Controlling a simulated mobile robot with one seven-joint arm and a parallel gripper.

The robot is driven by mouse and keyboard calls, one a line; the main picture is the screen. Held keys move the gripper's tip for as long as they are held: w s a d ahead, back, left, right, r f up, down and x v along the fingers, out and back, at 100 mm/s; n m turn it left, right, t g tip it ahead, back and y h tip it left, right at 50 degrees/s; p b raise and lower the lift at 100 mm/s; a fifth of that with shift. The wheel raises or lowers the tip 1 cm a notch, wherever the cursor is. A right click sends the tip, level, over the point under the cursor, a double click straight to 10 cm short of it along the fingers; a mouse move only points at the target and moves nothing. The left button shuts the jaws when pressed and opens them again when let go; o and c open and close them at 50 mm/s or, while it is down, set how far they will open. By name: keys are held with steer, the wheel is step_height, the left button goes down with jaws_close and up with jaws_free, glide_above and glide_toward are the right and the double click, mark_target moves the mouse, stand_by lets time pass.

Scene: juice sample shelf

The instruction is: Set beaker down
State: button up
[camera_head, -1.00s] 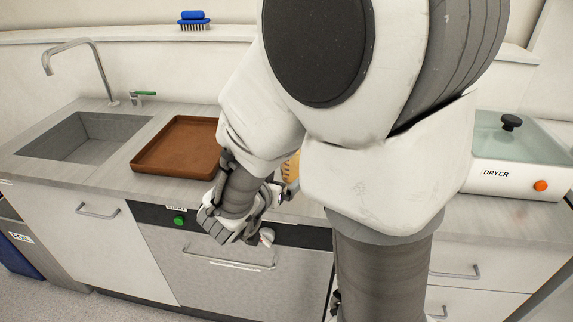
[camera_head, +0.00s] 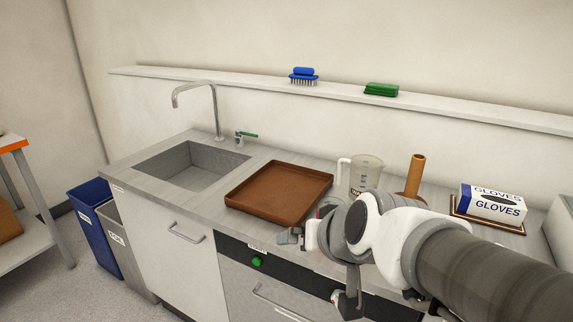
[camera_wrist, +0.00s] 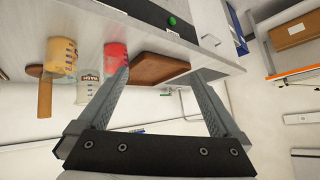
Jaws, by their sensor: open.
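My gripper (camera_head: 316,268) is open in front of the counter; in the wrist view its fingers (camera_wrist: 160,78) are wide apart with nothing between them. In the wrist view, an amber beaker with graduation marks (camera_wrist: 60,58) and a red-filled beaker (camera_wrist: 116,57) stand on the counter, both apart from the fingers' gap. A clear handled jug (camera_head: 366,174) stands behind my wrist; its WASH label shows in the wrist view (camera_wrist: 88,88). My arm hides most of the beakers in the head view. I cannot tell which beaker the task means.
A brown tray (camera_head: 258,215) lies left of my gripper, beside the sink (camera_head: 190,166). A brown upright post (camera_head: 416,172) and a glove box (camera_head: 491,203) stand to the right. The dark front panel has a green button (camera_head: 257,262). The tray is empty.

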steer(key=s+d+g+h, duration=0.2)
steer(key=s+d, duration=0.4)
steer(key=s, duration=0.4)
steer(key=shift+s+f+n+g, duration=0.2)
steer(key=shift+f+n+g, duration=0.1)
steer(key=shift+g, duration=0.4)
steer(key=shift+r, duration=0.1)
